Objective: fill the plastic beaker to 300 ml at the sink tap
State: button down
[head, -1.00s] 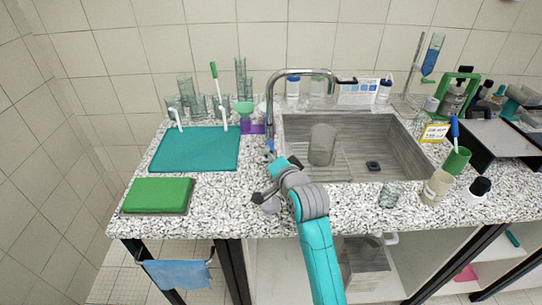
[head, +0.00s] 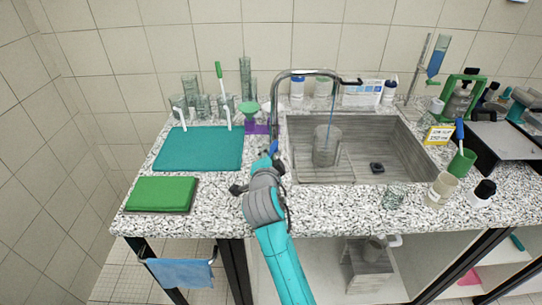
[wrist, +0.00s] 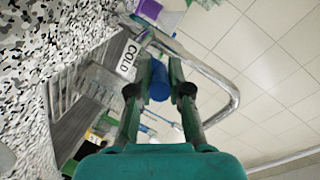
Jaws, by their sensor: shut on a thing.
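The clear plastic beaker (head: 325,148) stands upright in the grey sink (head: 390,140), under the end of the chrome tap (head: 274,98). A thin blue stream of water (head: 332,107) falls from the spout into it. The water level and scale marks are too small to read. My gripper (head: 271,158) is at the base of the tap, left of the sink. In the wrist view my gripper (wrist: 158,84) is shut on the blue tap handle (wrist: 159,76), beside a label reading COLD (wrist: 128,58).
A teal mat (head: 198,148) and a green pad (head: 160,194) lie on the left counter, with glassware behind. Small glass and plastic vessels (head: 393,196) stand along the counter front right of my arm. A black-framed platform (head: 505,140) is further right.

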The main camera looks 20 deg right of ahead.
jog(key=shift+w+a+m+g+h, duration=0.15)
jog(key=shift+a+m+g+h, duration=0.1)
jog(key=shift+m+h, duration=0.3)
jog(key=shift+w+a+m+g+h, duration=0.15)
jog(key=shift+m+g+h, duration=0.1)
jog(key=shift+m+h, duration=0.25)
jog(key=shift+h, duration=0.35)
jog(key=c, duration=1.1)
grip_release()
jog(key=v, duration=1.1)
jog(key=shift+s, duration=0.35)
jog(key=shift+a+r, duration=0.15)
